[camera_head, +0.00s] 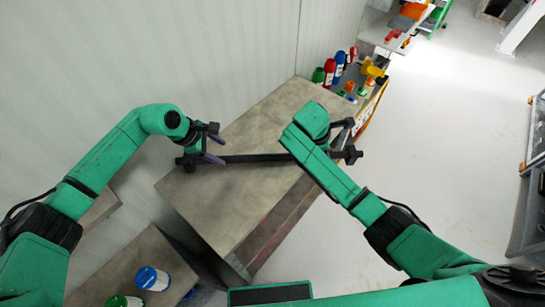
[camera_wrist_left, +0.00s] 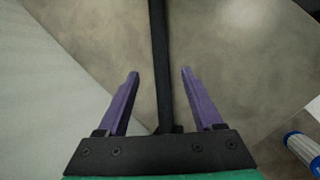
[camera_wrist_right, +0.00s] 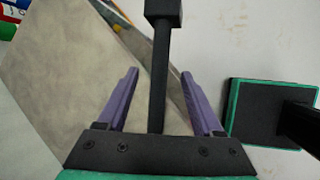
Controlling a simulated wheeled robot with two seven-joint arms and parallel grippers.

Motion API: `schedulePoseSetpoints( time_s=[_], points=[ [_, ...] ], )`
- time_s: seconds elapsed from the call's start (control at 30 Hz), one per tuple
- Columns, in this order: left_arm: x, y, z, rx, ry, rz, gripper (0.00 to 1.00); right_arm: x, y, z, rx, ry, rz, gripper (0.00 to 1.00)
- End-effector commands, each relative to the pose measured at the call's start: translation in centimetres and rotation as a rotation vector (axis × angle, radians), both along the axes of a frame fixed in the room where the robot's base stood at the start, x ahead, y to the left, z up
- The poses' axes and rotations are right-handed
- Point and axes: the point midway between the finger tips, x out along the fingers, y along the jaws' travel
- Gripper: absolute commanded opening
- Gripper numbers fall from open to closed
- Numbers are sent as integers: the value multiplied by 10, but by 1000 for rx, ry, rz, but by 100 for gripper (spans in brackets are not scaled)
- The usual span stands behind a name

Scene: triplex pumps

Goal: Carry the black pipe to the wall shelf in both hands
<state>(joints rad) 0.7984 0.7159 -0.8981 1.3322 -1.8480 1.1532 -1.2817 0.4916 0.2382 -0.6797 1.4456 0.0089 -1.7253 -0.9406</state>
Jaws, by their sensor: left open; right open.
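The black pipe (camera_head: 255,158) lies nearly level across the grey tabletop (camera_head: 240,195), with dark end blocks. My left gripper (camera_head: 214,148) is at the pipe's left end with its purple fingers open. In the left wrist view the pipe (camera_wrist_left: 159,60) runs between those fingers, with gaps on both sides. My right gripper is at the pipe's right end, largely hidden by its own arm in the head view. In the right wrist view its fingers (camera_wrist_right: 160,74) are open on either side of the pipe (camera_wrist_right: 158,85), and a square black end block (camera_wrist_right: 163,9) lies beyond them. I cannot make out the wall shelf for certain.
Several coloured bottles (camera_head: 329,72) and small parts stand at the table's far end. A pale wall (camera_head: 220,55) borders the table on the left. Blue-labelled (camera_head: 152,279) and green-lidded cans stand on a lower surface at front left. The floor (camera_head: 450,130) at right is open.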

Motion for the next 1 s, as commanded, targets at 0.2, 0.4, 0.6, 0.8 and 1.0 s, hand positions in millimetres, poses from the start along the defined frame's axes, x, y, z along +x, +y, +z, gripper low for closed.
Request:
schedulePoseSetpoints(
  time_s=[0.2, 0.4, 0.6, 0.8, 1.0],
  points=[
    [8, -18, -39, -2, 3, -1, 68, 9, -18, -38, -2, 2, -1, 68],
    [15, -26, -59, 0, 1, 0, 68, 15, -26, -59, -1, 0, 0, 68],
    [16, -27, -63, 0, 0, -1, 68, 16, -27, -62, 1, -1, 1, 68],
    [16, -27, -62, 0, 0, -1, 33, 16, -27, -62, 0, -1, 0, 33],
    [15, -27, -62, 0, 0, -1, 0, 16, -27, -62, 1, -1, 1, 0]
  ],
)
